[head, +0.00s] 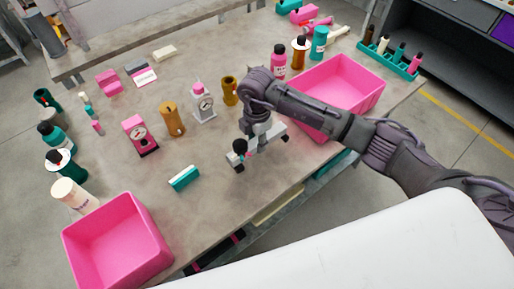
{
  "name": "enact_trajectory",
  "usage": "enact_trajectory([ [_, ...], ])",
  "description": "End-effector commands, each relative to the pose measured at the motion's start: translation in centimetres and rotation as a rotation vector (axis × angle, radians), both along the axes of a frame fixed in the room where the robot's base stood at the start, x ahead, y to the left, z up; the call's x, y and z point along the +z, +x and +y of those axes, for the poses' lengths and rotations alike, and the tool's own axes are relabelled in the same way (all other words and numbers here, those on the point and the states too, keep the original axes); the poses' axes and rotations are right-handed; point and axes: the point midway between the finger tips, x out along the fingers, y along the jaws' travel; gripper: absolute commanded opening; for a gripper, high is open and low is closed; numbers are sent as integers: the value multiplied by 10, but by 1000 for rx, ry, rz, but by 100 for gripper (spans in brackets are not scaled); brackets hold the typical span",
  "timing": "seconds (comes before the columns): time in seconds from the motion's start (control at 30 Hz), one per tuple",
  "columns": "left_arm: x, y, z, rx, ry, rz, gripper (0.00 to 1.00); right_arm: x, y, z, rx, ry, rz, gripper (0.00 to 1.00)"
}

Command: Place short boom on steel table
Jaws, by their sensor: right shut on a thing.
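The steel table (228,200) has a worn grey top and fills the middle of the head view. My right gripper (246,156) reaches in from the right, low over the table near its front edge. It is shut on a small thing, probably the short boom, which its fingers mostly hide. I cannot tell whether this thing touches the table. My left gripper is not in view.
Pink bins stand at the front left (125,235) and right (350,75). A teal block (184,178) lies left of my gripper. White (203,105) and pink (140,138) gauge units, an orange-brown block (172,120) and several bottles stand around. Bare tabletop lies in front of them.

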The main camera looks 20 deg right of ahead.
Motion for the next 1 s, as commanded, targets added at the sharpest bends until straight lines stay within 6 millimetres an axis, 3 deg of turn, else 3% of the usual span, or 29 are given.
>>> enact_trajectory([
  [0.33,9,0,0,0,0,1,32,-39,0,0,2,0,0,0],
  [0.77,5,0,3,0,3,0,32,-48,1,0,3,0,-2,0],
  [0.8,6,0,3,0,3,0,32,-47,0,0,3,-1,-1,39],
  [0.9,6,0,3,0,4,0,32,-47,0,0,3,-1,-1,56],
  [1.0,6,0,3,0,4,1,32,-47,0,0,3,-1,-1,58],
])
